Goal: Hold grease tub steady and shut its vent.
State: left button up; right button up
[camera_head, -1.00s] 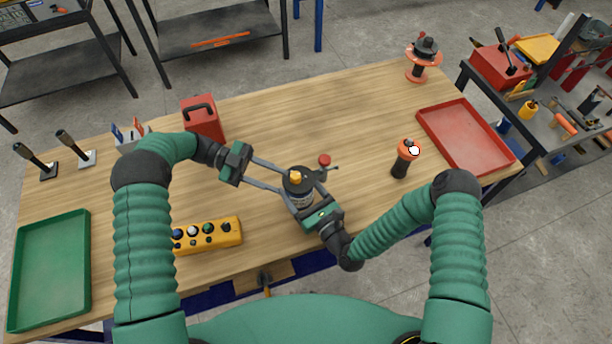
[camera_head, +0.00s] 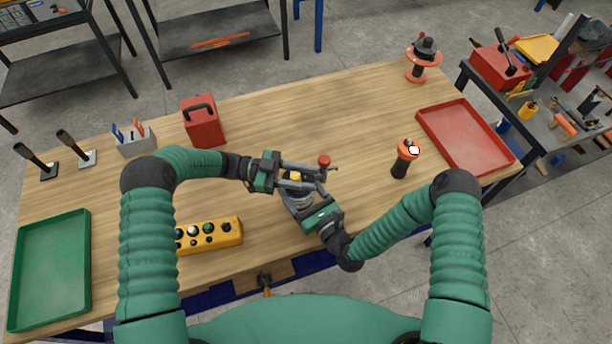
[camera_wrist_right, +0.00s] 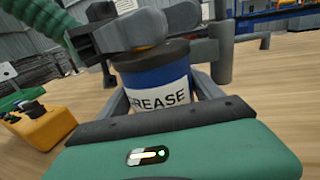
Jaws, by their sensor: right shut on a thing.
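The grease tub (camera_wrist_right: 158,92), dark blue with a white "GREASE" label, stands on the workbench near the middle. A yellow-orange cap (camera_head: 295,176) shows on its top. My right gripper (camera_head: 301,200) is shut around the tub's body, with a finger on each side of the label in the right wrist view. My left gripper (camera_head: 318,177) is over the tub's top, its fingers apart on either side of the cap. In the right wrist view, its grey finger (camera_wrist_right: 135,32) hides much of the lid. I cannot tell whether the fingers touch the cap or how the vent stands.
A red-knobbed valve-like part (camera_head: 324,161) is close behind the tub. A red tray (camera_head: 463,137) and green tray (camera_head: 50,270) occupy the bench ends.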

aim_at(298, 173)
pick_arm(q)
grip_shut()
